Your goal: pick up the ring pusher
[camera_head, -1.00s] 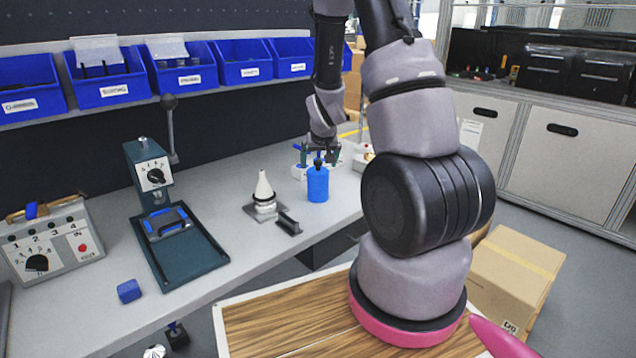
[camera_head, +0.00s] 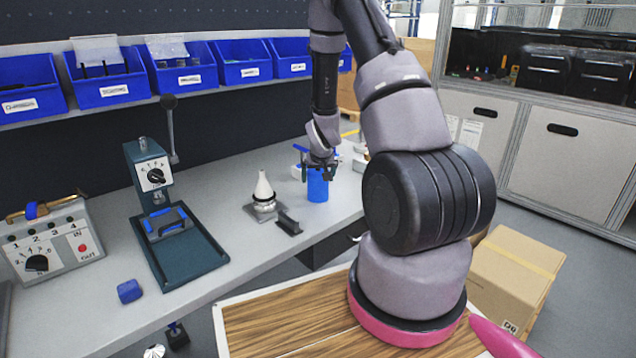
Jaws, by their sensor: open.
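The ring pusher appears to be the blue cylinder (camera_head: 317,188), standing upright on the grey workbench right of the white cone. Its black top knob is hidden behind my gripper. My gripper (camera_head: 318,167) points down right at the top of the cylinder, with its dark fingers open around or just in front of the knob. I cannot tell whether the fingers touch it. The white cone (camera_head: 264,187) with a black ring around it stands on a small square plate.
A black block (camera_head: 289,224) lies just in front of the cone and cylinder. A green press (camera_head: 180,245), a control box (camera_head: 48,240) and a small blue block (camera_head: 129,291) are on the left. White-and-blue items sit close behind the cylinder. Blue bins (camera_head: 185,70) line the shelf above.

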